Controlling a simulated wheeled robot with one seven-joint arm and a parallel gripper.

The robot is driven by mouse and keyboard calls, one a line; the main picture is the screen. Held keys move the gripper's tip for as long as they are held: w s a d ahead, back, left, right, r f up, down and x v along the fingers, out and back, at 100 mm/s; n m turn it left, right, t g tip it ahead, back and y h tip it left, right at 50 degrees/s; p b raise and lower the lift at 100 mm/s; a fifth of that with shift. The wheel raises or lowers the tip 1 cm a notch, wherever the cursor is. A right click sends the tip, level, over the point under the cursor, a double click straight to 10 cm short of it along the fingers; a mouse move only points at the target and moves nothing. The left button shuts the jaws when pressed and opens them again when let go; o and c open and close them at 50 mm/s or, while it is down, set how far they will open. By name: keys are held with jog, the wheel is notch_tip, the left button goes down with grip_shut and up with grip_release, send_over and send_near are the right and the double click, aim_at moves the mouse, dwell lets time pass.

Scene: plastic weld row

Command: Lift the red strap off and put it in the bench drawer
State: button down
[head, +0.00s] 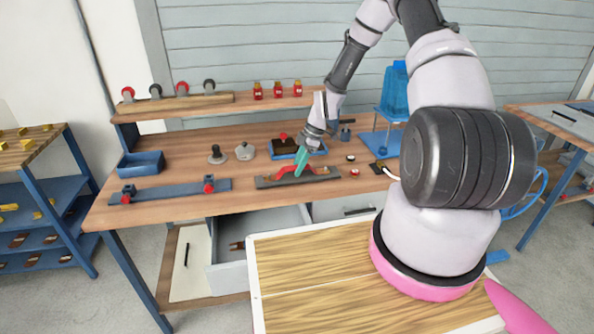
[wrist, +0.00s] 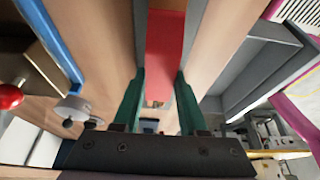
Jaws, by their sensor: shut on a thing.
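The red strap (head: 283,173) lies along a dark grey bar fixture (head: 345,174) on the bench, showing to the left of my gripper. My gripper (head: 299,170) points down at the fixture, its green fingers shut on the strap. In the wrist view the strap (wrist: 165,45) runs between the two fingers of my gripper (wrist: 159,100), with the grey fixture beneath it. Whether the strap is clear of the fixture I cannot tell. The bench drawer (head: 262,222) stands open below the bench's front edge, and its grey walls (wrist: 258,60) show at the right of the wrist view.
A bar with red clamps (head: 170,192) and a blue bin (head: 141,164) stand to the left on the bench (head: 230,204). A blue tray with a dark block (head: 284,150) is behind the fixture. Red bottles (head: 277,90) stand on the raised shelf. A blue stand (head: 392,95) is at right.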

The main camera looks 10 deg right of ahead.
notch_tip(320, 180, up, 10)
dwell(0.5)
